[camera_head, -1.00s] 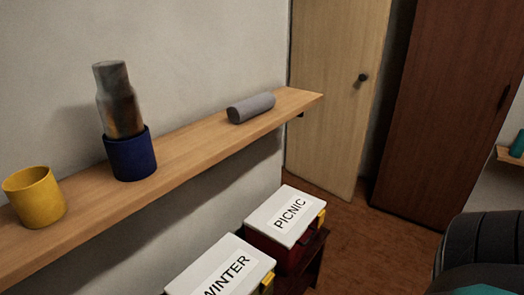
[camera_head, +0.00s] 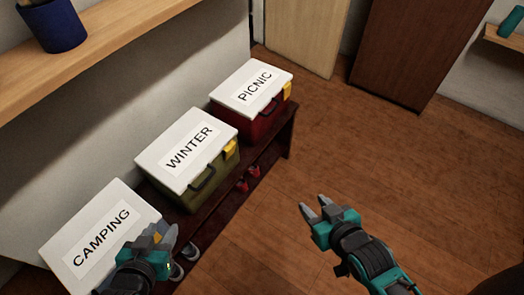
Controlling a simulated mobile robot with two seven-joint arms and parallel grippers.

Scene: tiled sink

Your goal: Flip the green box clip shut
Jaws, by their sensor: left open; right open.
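The green box (camera_head: 212,187) has an olive-green body and a white lid labelled WINTER. It stands in the middle of a row of three boxes. Its yellow clip (camera_head: 230,149) is at the right end of the front, near the lid edge; I cannot tell whether it is flipped up or down. My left gripper (camera_head: 168,236) is open, low in the view in front of the CAMPING box and nearer to me than the green box. My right gripper (camera_head: 315,207) is open and empty over the floor, right of the green box and apart from it.
The CAMPING box (camera_head: 75,225) and the red PICNIC box (camera_head: 263,125) flank the green box on a dark low bench (camera_head: 282,150). Shoes (camera_head: 248,178) sit under it. A wooden shelf (camera_head: 110,45) with a blue cup (camera_head: 55,25) hangs above. The floor at right is clear.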

